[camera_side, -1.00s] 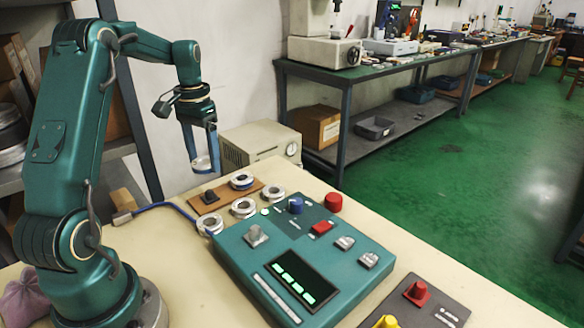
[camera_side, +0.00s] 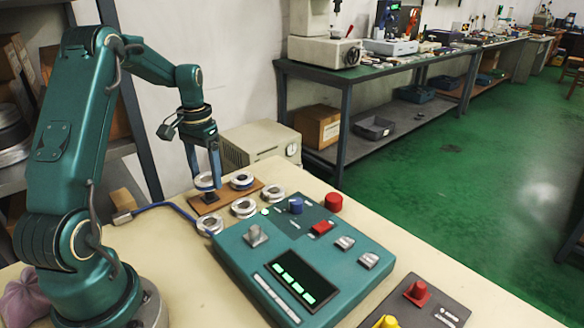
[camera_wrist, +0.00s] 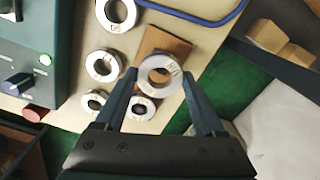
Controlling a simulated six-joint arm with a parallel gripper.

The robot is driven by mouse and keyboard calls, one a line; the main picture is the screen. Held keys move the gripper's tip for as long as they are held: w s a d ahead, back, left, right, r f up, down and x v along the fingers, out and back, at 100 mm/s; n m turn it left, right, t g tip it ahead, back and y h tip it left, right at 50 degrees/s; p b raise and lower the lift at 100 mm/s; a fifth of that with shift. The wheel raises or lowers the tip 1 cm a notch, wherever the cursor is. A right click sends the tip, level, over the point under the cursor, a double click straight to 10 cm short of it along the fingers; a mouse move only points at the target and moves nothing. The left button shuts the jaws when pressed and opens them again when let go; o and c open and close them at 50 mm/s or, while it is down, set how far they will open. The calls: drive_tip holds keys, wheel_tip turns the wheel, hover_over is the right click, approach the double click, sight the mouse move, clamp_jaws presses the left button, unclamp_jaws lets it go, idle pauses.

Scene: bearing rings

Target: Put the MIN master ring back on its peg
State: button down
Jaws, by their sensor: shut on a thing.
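My gripper (camera_side: 206,178) points down and is shut on a silver ring with a blue band (camera_side: 203,186). In the wrist view the ring (camera_wrist: 147,84) sits flat between the two fingertips; its dark lettering seems to read MIN. The brown wooden board (camera_side: 222,198) lies on the bench below. A dark peg (camera_side: 208,197) on its left part shows just under the held ring, with its base clear of the ring. I cannot tell whether the peg's tip is inside the hole. Another blue-banded ring (camera_side: 242,181) sits on the board's right part.
Three silver rings lie on the bench in front of the board: left (camera_side: 203,227), middle (camera_side: 236,211) and right (camera_side: 265,197). The teal console (camera_side: 235,262) stands close in front. A blue cable (camera_side: 165,206) runs left of the board. A beige box (camera_side: 240,151) stands behind.

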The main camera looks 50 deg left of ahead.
drive_tip(key=shift+f, duration=0.1)
idle(0.6)
drive_tip(key=shift+f, duration=0.35)
drive_tip(key=shift+f, duration=1.25)
idle(1.0)
unclamp_jaws()
drive_tip(key=shift+r, duration=3.75)
